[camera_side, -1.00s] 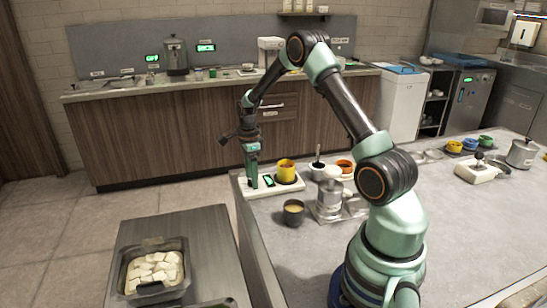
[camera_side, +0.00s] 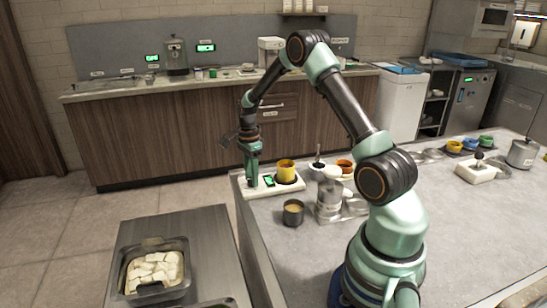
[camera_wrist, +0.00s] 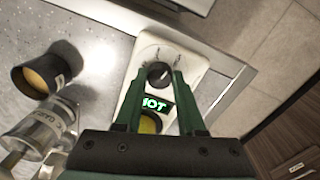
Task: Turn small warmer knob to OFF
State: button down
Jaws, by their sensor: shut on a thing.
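The small warmer is a white slab, seen in the side view (camera_side: 290,188) near the table's far left corner and in the wrist view (camera_wrist: 188,58). Its dark round knob (camera_wrist: 159,75) has a pale pointer mark, and small labels around it are too small to read. A green lit display (camera_wrist: 155,104) beside the knob seems to read HOT, its first letter partly covered by a finger. My gripper (camera_wrist: 158,72) points down over the slab with its green fingers either side of the knob, shut on it. In the side view my gripper (camera_side: 253,183) hides the knob.
A dark cup (camera_side: 293,214) and a clear jar (camera_side: 329,197) stand nearby on the grey table. The table edge is close beyond the slab. A cheese tray (camera_side: 155,245) sits on a separate counter.

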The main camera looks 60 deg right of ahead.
jog(key=n, duration=0.5)
jog(key=shift+a+n, duration=0.1)
jog(key=shift+n, duration=0.2)
jog(key=n, duration=0.5)
jog(key=shift+a, duration=0.1)
jog(key=n, duration=0.6)
jog(key=shift+t, duration=0.3)
jog(key=n, duration=0.4)
jog(key=shift+s+n, duration=0.1)
jog(key=shift+n, duration=0.2)
jog(key=c, duration=0.5)
grip_release()
